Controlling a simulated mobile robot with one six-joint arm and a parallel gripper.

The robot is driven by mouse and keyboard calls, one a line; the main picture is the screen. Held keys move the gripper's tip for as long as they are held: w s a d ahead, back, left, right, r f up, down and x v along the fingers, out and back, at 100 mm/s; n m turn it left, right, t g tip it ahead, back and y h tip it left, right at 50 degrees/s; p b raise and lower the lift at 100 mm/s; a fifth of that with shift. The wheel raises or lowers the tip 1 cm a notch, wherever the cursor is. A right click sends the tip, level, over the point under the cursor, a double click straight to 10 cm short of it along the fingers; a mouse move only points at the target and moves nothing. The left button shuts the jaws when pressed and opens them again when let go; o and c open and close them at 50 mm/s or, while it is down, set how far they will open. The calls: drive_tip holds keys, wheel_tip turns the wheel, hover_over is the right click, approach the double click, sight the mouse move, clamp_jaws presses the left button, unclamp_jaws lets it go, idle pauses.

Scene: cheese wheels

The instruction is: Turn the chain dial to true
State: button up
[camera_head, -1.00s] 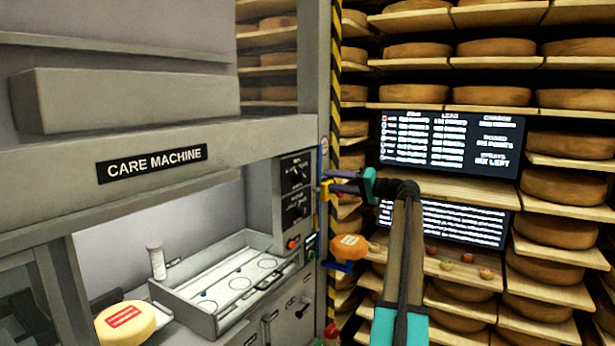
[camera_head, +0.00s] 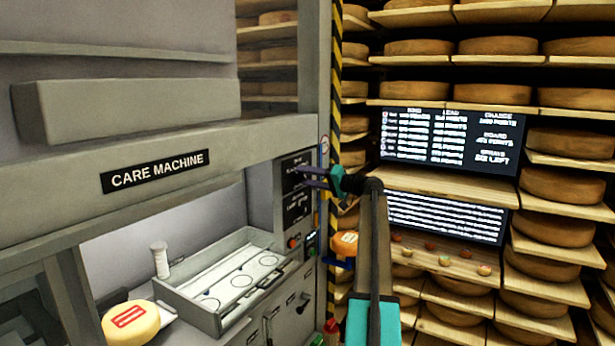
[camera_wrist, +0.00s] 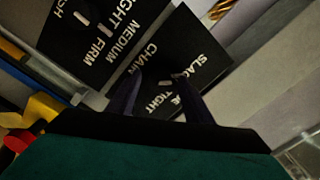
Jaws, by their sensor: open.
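The chain dial's black panel (camera_wrist: 205,62) is close in the wrist view, lettered CHAIN, SLACK and TIGHT. Another word between SLACK and TIGHT is partly covered by a finger. In the head view the panel (camera_head: 296,207) is the lower of two on the machine's post. My gripper (camera_wrist: 157,84) is open, its two dark fingers apart over the chain panel. It also shows at the post in the head view (camera_head: 304,176). The knob itself is hard to make out in the dark, so I cannot tell its setting or whether the fingers touch it.
A second dial panel (camera_wrist: 98,40), lettered LIGHT, MEDIUM and FIRM, adjoins the chain panel. An orange-red button (camera_head: 293,243) sits below the panels. A cheese wheel (camera_head: 344,243) stands out beside the post. A tray (camera_head: 205,317) and another cheese (camera_head: 131,324) are at lower left.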

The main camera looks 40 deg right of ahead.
drive_tip(key=c, duration=1)
drive_tip(key=shift+f+m, duration=0.1)
drive_tip(key=shift+m, duration=0.3)
drive_tip(key=m+b, duration=0.1)
drive_tip(key=m, duration=0.2)
drive_tip(key=shift+b, duration=0.35)
drive_tip(key=m, duration=0.5)
drive_tip(key=o, duration=1)
